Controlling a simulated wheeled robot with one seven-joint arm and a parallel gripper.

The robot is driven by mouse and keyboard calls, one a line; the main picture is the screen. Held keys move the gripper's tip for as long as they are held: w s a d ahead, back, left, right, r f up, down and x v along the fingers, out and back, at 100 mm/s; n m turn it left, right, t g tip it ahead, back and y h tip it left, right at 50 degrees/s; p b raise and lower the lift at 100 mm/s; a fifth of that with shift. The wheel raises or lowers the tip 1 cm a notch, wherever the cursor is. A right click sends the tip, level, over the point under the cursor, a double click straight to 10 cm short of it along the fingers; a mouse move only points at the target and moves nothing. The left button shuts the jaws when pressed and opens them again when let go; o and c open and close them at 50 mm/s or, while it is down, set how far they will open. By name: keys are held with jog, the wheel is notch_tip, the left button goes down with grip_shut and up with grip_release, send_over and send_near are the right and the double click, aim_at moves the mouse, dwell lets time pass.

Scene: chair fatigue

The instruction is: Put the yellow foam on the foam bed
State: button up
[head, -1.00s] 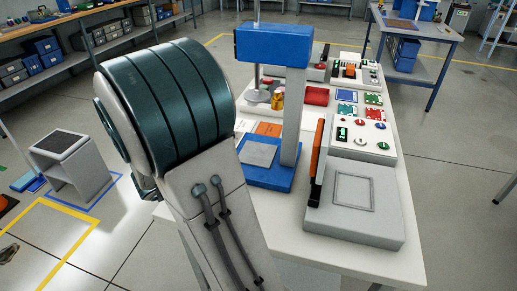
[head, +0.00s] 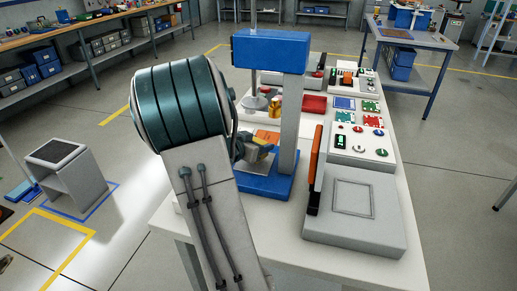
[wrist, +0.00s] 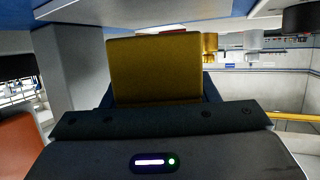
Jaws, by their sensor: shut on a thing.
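My gripper (head: 255,152) is shut on the yellow foam (wrist: 155,70). In the wrist view the foam is a square, mustard-yellow block standing out from the jaws. In the head view the gripper is beside the grey column of the blue press (head: 270,50), over its blue base (head: 265,187) and under its blue head. A grey plate on that base, perhaps the foam bed, is largely hidden by my gripper and arm. I cannot tell how far the foam is above it.
The grey column (head: 289,115) stands close to the gripper's right. A grey tester with an orange lever (head: 316,155) is right of it. Control boxes (head: 360,142), coloured pads and a red block (head: 313,103) crowd the white table. Its front left is bare.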

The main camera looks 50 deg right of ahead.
jog(key=shift+f, duration=0.65)
jog(key=shift+f, duration=0.15)
jog(key=o, duration=1.1)
jog(key=shift+c, duration=0.2)
